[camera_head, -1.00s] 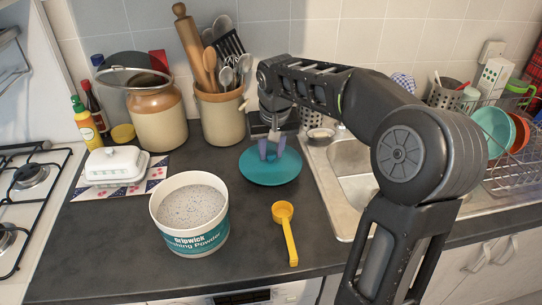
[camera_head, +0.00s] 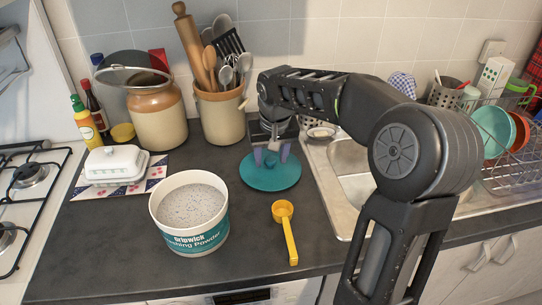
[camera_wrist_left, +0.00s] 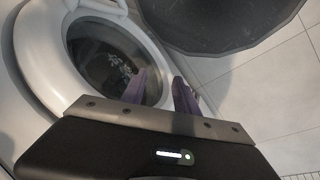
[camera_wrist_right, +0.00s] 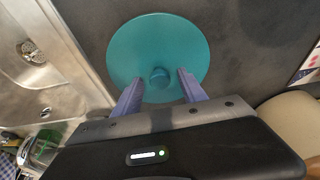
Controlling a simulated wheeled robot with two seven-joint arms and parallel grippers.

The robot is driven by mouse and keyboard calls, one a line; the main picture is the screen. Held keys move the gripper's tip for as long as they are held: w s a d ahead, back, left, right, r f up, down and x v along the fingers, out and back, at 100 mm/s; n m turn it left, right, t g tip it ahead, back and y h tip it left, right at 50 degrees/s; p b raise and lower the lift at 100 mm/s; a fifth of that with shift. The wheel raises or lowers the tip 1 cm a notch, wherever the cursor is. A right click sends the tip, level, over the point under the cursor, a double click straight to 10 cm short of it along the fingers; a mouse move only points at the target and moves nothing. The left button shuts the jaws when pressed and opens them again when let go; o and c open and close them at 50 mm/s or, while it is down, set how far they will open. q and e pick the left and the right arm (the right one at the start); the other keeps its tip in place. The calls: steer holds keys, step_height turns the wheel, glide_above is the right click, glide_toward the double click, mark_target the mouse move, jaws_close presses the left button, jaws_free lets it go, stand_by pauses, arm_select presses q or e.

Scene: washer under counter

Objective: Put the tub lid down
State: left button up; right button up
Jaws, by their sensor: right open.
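The teal round tub lid (camera_head: 270,178) lies flat on the dark counter, beside the sink. It also shows in the right wrist view (camera_wrist_right: 158,45), with its small round knob (camera_wrist_right: 159,77) between the fingertips. My right gripper (camera_head: 271,156) is open above the lid, its purple fingers on either side of the knob and apart from it. The open tub of washing powder (camera_head: 190,214) stands on the counter in front and to the left of the lid. My left gripper (camera_wrist_left: 158,88) shows only in the left wrist view, open and empty, near the washer.
A yellow scoop (camera_head: 287,232) lies right of the tub. A utensil crock (camera_head: 221,115) and a large jar (camera_head: 158,117) stand behind. The sink (camera_head: 350,170) is right of the lid. In the left wrist view, the washer door opening (camera_wrist_left: 115,62) is near.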

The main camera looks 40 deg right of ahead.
mark_target(273, 177)
steer(key=v, duration=1.2)
steer(key=shift+r, duration=0.15)
steer(key=shift+r, duration=0.1)
stand_by(0.5)
